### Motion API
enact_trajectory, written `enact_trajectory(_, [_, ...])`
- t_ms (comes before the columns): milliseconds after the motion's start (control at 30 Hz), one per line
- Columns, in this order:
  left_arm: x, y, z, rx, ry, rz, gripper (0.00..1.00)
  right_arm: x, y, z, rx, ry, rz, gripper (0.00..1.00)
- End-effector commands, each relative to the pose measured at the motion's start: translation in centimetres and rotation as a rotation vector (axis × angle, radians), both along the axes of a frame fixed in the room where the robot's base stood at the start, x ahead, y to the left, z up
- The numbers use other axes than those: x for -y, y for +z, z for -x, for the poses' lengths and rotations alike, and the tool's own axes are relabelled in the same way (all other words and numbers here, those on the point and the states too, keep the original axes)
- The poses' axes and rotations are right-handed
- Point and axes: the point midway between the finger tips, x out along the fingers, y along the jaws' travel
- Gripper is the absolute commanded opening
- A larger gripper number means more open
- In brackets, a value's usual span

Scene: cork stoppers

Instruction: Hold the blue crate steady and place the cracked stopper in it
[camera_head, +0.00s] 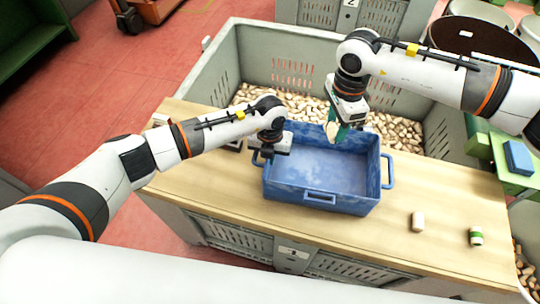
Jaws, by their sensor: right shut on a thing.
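The blue crate (322,198) stands on the wooden tabletop, upright and looking empty inside. My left gripper (262,158) is at the crate's left rim, near its left handle. Its fingers are too small and partly hidden, so I cannot tell whether they are closed on the handle. My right gripper (338,133) is shut on a pale cork stopper (331,130) and holds it above the crate's back edge. A crack on this stopper is too small to make out.
A pale stopper (418,221) and a green-banded stopper (476,237) stand on the table (450,196) right of the crate. Behind is a large grey bin (222,62) full of stoppers. A blue block (518,157) lies on a green surface at the right.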

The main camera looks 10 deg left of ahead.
Motion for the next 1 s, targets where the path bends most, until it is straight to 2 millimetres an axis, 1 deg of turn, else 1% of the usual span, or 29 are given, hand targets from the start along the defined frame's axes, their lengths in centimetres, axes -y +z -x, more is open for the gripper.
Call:
enact_trajectory(600, [0.0, 0.1, 0.0, 0.001, 0.0, 0.001, 0.0, 0.0, -4.3, 0.0, 0.0, 0.0, 0.0, 0.21])
enact_trajectory(733, [0.0, 0.1, 0.0, 0.001, 0.0, 0.001, 0.0, 0.0, -4.6, 0.0, 0.0, 0.001, 0.0, 0.21])
enact_trajectory(967, [0.0, 0.1, 0.0, 0.001, 0.001, 0.001, 0.0, 0.0, -4.7, 0.0, 0.0, 0.001, 0.0, 0.21])
enact_trajectory(1000, [0.0, 0.1, 0.0, 0.001, 0.0, 0.001, 0.0, 0.0, -4.7, 0.0, 0.0, 0.001, 0.0, 0.45])
